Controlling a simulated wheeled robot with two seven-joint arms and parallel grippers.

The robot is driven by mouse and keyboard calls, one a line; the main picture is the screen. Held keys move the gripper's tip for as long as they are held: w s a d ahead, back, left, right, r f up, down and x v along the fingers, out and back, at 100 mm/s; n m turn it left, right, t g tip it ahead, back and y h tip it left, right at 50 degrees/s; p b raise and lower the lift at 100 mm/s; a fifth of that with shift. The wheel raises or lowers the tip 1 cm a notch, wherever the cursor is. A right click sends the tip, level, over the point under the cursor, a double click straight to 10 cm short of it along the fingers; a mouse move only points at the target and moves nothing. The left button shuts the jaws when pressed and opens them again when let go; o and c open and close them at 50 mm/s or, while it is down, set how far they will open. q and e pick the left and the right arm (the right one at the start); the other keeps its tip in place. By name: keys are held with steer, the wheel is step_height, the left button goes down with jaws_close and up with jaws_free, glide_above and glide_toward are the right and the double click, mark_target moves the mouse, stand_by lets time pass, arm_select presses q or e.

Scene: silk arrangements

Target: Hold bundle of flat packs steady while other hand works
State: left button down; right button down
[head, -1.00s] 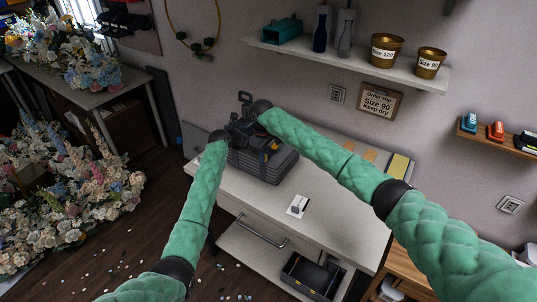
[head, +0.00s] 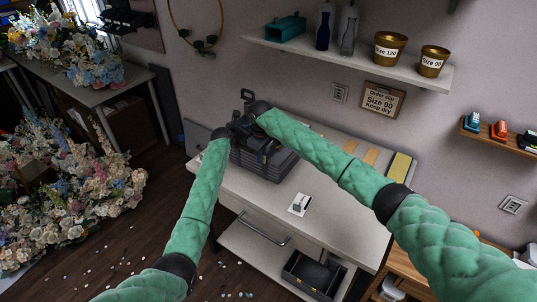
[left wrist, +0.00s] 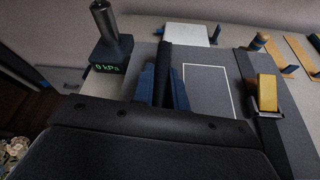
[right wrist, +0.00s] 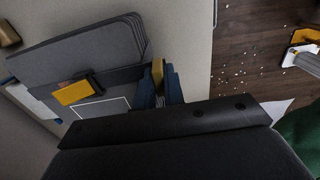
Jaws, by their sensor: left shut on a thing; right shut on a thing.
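The bundle of flat packs (head: 270,165) is a dark grey stack on the white worktop. It also shows in the right wrist view (right wrist: 82,50), where its layered edges are visible. In the left wrist view a strap with a yellow buckle (left wrist: 266,93) lies across its grey top. My left gripper (left wrist: 164,88) has its blue fingers shut on an upright black strip (left wrist: 165,62) at the bundle. My right gripper (right wrist: 159,88) is shut on a narrow yellow tab (right wrist: 157,72) at the bundle's edge. In the head view both grippers are crowded together at the bundle, their fingertips hidden.
A black device (left wrist: 110,50) with a metal handle, reading 0 kPa, stands near my left gripper. A white card (head: 299,204) lies on the worktop (head: 335,215). Tan strips lie toward the wall. A shelf (head: 350,62) hangs above. Flowers (head: 65,195) stand at left.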

steer(key=shift+s+a, duration=0.1)
steer(key=shift+s, duration=0.05)
steer(key=shift+s+a, duration=0.4)
steer(key=shift+s, duration=0.15)
steer(key=c, duration=1.5)
jaws_free()
steer(key=shift+w+d+r, duration=0.1)
steer(key=shift+r, duration=2.4)
step_height(320, 180, up, 12)
